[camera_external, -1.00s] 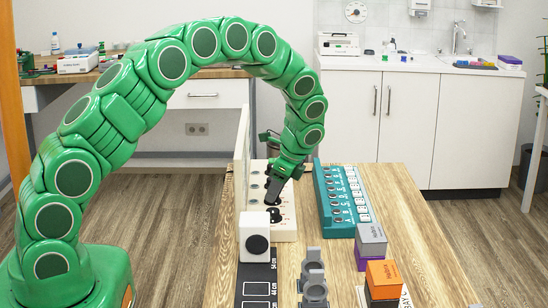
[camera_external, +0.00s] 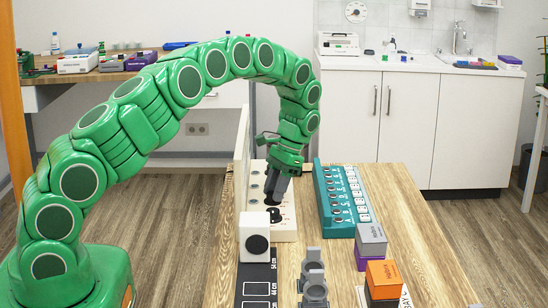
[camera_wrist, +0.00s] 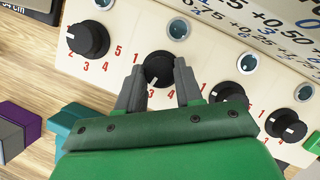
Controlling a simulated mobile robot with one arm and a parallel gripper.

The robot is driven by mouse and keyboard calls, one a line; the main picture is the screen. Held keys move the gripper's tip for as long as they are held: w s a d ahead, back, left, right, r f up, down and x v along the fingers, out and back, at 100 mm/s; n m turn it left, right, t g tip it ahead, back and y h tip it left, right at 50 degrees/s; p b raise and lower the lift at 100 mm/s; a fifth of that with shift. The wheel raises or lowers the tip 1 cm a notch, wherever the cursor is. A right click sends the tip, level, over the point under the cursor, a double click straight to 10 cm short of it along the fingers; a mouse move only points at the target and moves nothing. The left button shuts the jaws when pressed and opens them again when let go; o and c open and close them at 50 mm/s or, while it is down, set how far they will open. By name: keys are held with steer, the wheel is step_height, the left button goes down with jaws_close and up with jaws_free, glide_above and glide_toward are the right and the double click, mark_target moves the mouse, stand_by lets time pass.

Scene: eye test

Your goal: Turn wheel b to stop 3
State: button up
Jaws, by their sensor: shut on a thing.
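A cream panel (camera_wrist: 205,48) with several black wheels in a row fills the wrist view. My gripper (camera_wrist: 158,78) is shut on the second wheel from the left (camera_wrist: 158,66), one finger on each side. The white mark on this wheel points down and slightly left, towards a printed 3. My left finger hides part of its number ring. Other black wheels stand at its left (camera_wrist: 88,38) and right (camera_wrist: 228,98). No letter shows on the wheels, so I cannot tell which is b. In the external view my gripper (camera_external: 273,203) points down at the panel (camera_external: 285,234).
A teal rack (camera_external: 334,205) stands right of the panel. A white block with a black disc (camera_external: 254,225) stands in front of it. Grey (camera_external: 371,234) and orange (camera_external: 383,271) boxes and a grey stand (camera_external: 313,286) are nearer. An upright board (camera_external: 242,150) is at the left.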

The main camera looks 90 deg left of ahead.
steer(key=shift+a+n+t, duration=0.1)
steer(key=shift+n+t, duration=0.2)
steer(key=shift+n, duration=0.8)
steer(key=shift+h, duration=0.3)
steer(key=o, duration=1)
steer(key=shift+o, duration=0.2)
steer(key=shift+r, duration=0.15)
steer(key=v, duration=0.7)
steer(key=shift+r, duration=0.2)
steer(key=shift+a, duration=0.1)
